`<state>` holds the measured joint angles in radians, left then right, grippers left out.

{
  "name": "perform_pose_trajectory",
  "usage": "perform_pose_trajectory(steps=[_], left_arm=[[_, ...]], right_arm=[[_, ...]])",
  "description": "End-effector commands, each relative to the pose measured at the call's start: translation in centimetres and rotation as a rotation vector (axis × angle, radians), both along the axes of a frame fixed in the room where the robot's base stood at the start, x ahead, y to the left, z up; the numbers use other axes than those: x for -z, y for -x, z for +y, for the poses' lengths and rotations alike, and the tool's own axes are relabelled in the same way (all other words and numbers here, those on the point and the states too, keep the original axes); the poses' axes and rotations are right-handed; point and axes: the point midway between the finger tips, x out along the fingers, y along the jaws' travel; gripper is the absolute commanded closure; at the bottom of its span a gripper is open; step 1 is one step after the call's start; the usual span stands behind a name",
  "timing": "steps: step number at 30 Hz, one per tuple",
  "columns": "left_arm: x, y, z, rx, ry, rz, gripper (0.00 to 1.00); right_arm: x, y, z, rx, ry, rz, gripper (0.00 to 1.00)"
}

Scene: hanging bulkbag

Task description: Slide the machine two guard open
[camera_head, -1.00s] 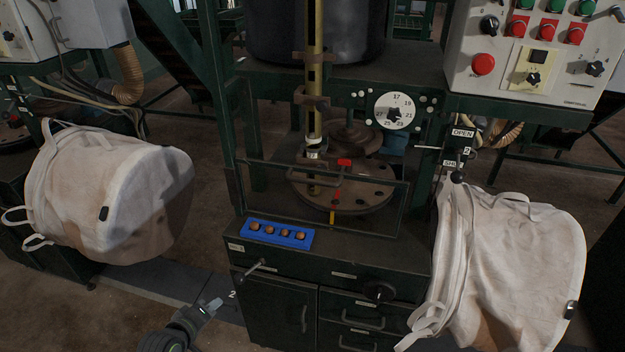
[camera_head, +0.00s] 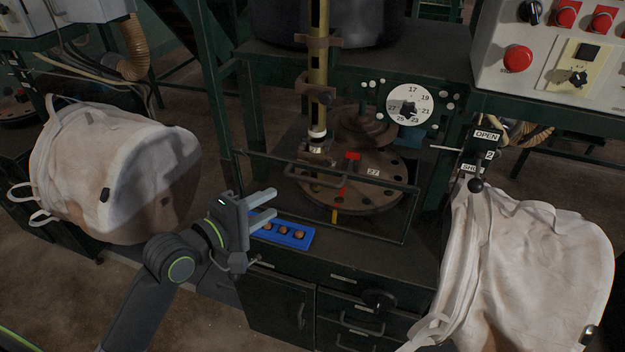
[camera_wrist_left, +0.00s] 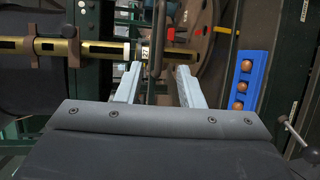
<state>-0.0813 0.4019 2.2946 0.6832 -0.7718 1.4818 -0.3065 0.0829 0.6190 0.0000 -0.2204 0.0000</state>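The guard (camera_head: 411,214) is a thin dark rectangular frame standing in front of a brown round turntable (camera_head: 375,197) on the machine marked 2. A bar handle (camera_head: 318,184) shows near its top middle. My left gripper (camera_head: 275,203) is open and empty, in front of the guard's lower left part and above the blue tray, with its fingers pointing right. In the left wrist view the open fingers (camera_wrist_left: 158,70) point at the machine, with a dark bar between and beyond them. Contact with the guard does not show. My right gripper is not in view.
A blue tray (camera_head: 285,234) with several brown round pieces lies on the ledge below the guard. White bulk bags hang at left (camera_head: 120,170) and right (camera_head: 530,260).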

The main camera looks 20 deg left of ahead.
Motion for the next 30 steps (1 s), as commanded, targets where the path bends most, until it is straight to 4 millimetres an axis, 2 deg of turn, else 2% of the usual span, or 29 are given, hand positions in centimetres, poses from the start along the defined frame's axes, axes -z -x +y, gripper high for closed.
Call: perform_pose_trajectory(steps=[12, 18, 24, 30], left_arm=[[1.5, -7.9, -3.7, 0.001, 0.002, 0.001, 0.66], [2.1, -10.7, -5.0, 0.0, 0.001, 0.0, 0.66], [2.5, -12.2, -5.6, -0.001, -0.001, 0.0, 0.66], [2.6, -12.5, -5.8, -0.001, -0.002, 0.0, 0.66]], right_arm=[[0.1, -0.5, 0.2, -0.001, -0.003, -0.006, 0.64], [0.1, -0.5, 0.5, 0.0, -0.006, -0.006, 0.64], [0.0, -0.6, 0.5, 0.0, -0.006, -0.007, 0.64], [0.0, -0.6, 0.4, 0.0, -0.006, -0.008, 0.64]])
